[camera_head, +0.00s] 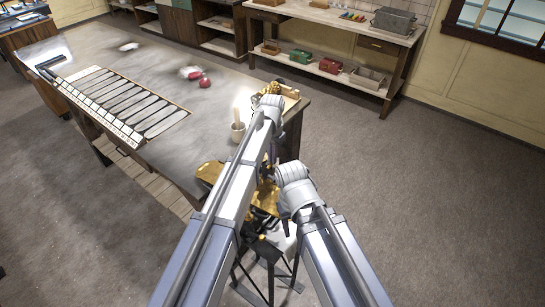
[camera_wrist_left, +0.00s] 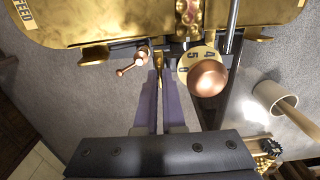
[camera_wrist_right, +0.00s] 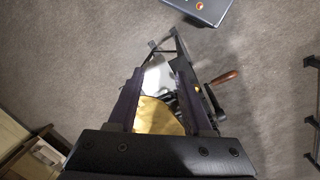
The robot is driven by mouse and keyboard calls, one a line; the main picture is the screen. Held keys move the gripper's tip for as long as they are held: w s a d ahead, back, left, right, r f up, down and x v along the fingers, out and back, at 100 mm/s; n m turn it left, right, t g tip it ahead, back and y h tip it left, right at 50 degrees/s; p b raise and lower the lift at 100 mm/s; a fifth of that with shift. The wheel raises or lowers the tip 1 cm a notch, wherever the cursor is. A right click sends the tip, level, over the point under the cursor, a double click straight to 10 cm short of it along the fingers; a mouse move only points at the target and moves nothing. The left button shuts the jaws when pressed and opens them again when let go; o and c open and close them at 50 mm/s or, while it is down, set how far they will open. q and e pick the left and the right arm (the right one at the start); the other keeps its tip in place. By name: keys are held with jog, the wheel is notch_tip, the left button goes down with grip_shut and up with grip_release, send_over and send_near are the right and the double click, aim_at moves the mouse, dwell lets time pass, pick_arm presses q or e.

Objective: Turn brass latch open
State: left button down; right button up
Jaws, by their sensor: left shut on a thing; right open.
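A brass machine (camera_head: 264,195) stands on a dark metal stand, partly hidden behind my arms. In the left wrist view its brass body (camera_wrist_left: 120,22) spans the top, with a "FEED" label at the left, a numbered dial (camera_wrist_left: 208,52) and a round copper knob (camera_wrist_left: 207,79). My left gripper (camera_wrist_left: 159,68) is shut on a small brass piece, seemingly the latch (camera_wrist_left: 158,61), below the body's edge. A small copper T-handle (camera_wrist_left: 133,62) is just left of it. My right gripper (camera_wrist_right: 155,85) is open; a brass surface (camera_wrist_right: 157,117) shows beyond and between its fingers.
A grey worktable (camera_head: 215,105) with a slotted rack (camera_head: 130,100) and a cup holding a stick (camera_head: 238,132) is beside the machine. A wooden-handled crank (camera_wrist_right: 224,77) sticks out near my right gripper. Shelves (camera_head: 330,65) stand at the back. The floor to the right is clear.

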pick_arm(q)
jog(key=c, duration=1)
grip_release()
